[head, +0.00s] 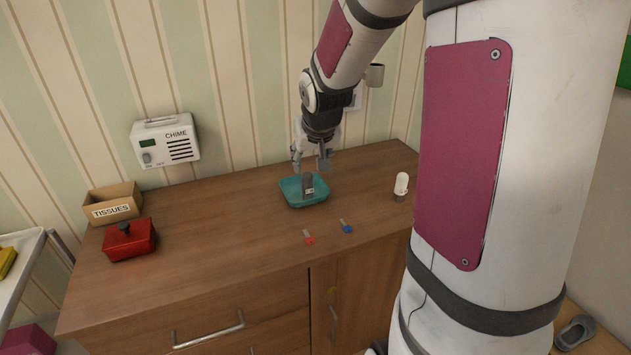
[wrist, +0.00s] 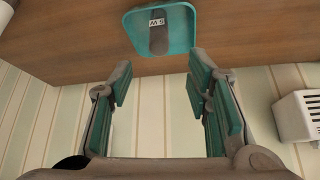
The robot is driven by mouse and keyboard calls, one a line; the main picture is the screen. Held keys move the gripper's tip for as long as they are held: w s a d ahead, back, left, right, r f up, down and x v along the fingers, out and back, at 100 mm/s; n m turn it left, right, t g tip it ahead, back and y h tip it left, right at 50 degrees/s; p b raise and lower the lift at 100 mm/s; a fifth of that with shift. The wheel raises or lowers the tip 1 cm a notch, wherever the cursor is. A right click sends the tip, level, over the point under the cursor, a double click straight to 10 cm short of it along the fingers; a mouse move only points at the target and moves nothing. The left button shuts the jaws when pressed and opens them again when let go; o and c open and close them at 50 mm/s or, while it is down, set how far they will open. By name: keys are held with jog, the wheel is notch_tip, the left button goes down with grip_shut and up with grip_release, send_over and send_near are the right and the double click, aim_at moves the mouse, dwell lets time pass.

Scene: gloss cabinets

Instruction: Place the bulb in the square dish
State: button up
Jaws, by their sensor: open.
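The bulb (head: 401,184), white with a grey base, stands upright on the wooden cabinet top, to the right of the dish. The teal square dish (head: 290,196) sits near the middle of the top; the wrist view shows it at the upper middle (wrist: 136,38). A grey object with a white label (head: 308,186) is in the dish, and it also shows in the wrist view (wrist: 158,38). My gripper (head: 311,163) is above the dish, open and empty; its spread fingers show in the wrist view (wrist: 158,82).
A red lidded box (head: 130,240) and a tissues box (head: 113,204) stand at the left. Two small keys, red-tipped (head: 308,238) and blue-tipped (head: 347,227), lie in front of the dish.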

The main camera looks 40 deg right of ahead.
jog(key=s+a+r+n+g+y, duration=0.1)
jog(key=s+a+r+n, duration=0.1)
jog(key=s+a, duration=0.5)
jog(key=s+a+r+n+g+y, duration=0.1)
jog(key=s+a, duration=0.5)
jog(key=s, duration=0.7)
jog(key=s+a+r+n+g+y, duration=0.1)
jog(key=s+a+r+n, duration=0.1)
jog(key=s+a, duration=0.5)
jog(key=s+r, duration=0.1)
jog(key=s, duration=0.2)
jog(key=shift+s+a+r+n+g, duration=0.15)
jog(key=shift+a+r+n+g, duration=0.15)
jog(key=shift+a+g, duration=0.1)
